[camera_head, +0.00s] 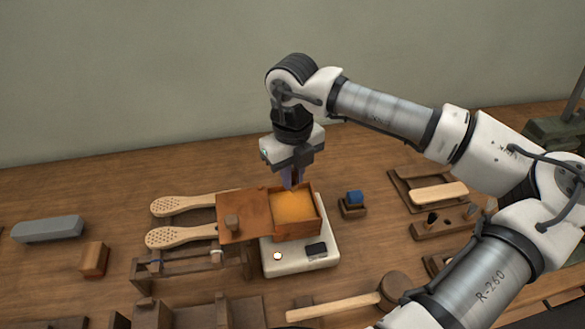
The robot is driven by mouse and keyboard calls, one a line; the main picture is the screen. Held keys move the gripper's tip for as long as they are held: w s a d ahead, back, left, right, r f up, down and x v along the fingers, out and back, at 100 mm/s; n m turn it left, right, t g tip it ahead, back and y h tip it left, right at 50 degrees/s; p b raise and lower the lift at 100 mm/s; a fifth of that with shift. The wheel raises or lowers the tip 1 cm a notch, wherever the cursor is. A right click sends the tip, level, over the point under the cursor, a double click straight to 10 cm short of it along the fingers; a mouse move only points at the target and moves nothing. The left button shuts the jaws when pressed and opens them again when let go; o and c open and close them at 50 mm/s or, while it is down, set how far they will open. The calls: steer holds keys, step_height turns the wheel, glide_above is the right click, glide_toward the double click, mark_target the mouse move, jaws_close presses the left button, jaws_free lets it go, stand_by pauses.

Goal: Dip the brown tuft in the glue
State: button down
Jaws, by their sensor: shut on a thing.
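My gripper (291,180) points down at the back edge of an open wooden glue box. Its fingers are shut on a small dark brown thing (297,175), which looks like the brown tuft; its lower end is hard to make out. The orange-yellow glue (294,207) fills the open part of the box (298,230). From this view I cannot tell whether the tuft touches the glue or is above it.
The box sits on a white heater-like device (300,262). Two perforated wooden brush bodies (180,237) lie left. A mallet (340,303) lies in front.

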mark_target(293, 183)
step_height(293, 183, down, 3)
steer(key=shift+f+b, duration=0.1)
steer(key=shift+b, duration=0.7)
step_height(293, 183, down, 3)
steer(key=b, duration=0.3)
steer(key=shift+b, duration=0.55)
steer(key=shift+r, duration=0.2)
stand_by(0.5)
steer(key=shift+r+p, duration=1.75)
steer(key=shift+r, duration=1.95)
